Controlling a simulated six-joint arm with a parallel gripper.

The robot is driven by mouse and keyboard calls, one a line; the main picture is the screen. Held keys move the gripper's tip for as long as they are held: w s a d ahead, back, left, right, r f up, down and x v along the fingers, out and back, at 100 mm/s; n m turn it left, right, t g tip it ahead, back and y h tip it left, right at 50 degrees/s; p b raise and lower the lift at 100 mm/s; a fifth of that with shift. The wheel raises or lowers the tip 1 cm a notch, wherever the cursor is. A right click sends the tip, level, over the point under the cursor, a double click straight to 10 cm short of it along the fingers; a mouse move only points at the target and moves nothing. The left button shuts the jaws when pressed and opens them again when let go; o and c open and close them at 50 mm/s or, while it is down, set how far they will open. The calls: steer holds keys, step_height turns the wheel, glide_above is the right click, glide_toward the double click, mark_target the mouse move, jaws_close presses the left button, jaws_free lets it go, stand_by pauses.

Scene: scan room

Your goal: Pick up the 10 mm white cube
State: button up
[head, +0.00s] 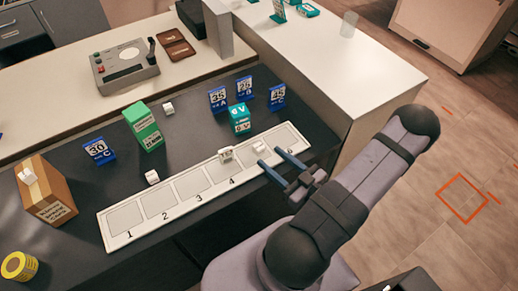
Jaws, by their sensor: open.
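Several small white cubes are in view, and I cannot read which is the 10 mm one. One white cube (259,147) is in the fifth square of the numbered white strip (119,238), just beyond my fingertips. Another cube (226,154), with dark marks on its face, is at the far part of the fourth square. Other cubes are on the dark table behind the strip (152,177), near the green box (168,108), and on the brown box (28,175). My gripper (270,157) is open and empty over the strip's right end, its two blue fingers apart.
A brown box (48,198), green box (146,130), teal box (239,118) and several blue number signs (99,151) stand behind the strip. A yellow roll (18,267) is at far left. A white counter (330,60) borders the right.

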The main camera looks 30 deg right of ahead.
mark_target(262, 149)
steer(key=shift+x, duration=0.85)
steer(key=shift+w+r+p, duration=0.1)
steer(key=shift+p, duration=0.2)
steer(key=shift+r+p+x, duration=0.15)
steer(key=shift+p+x, duration=0.25)
steer(key=shift+x, duration=0.35)
steer(key=shift+r+p+x, duration=0.2)
steer(key=shift+p+x, duration=0.2)
steer(key=shift+x, duration=1.35)
steer(key=shift+f, duration=0.15)
steer(key=c, duration=1.1)
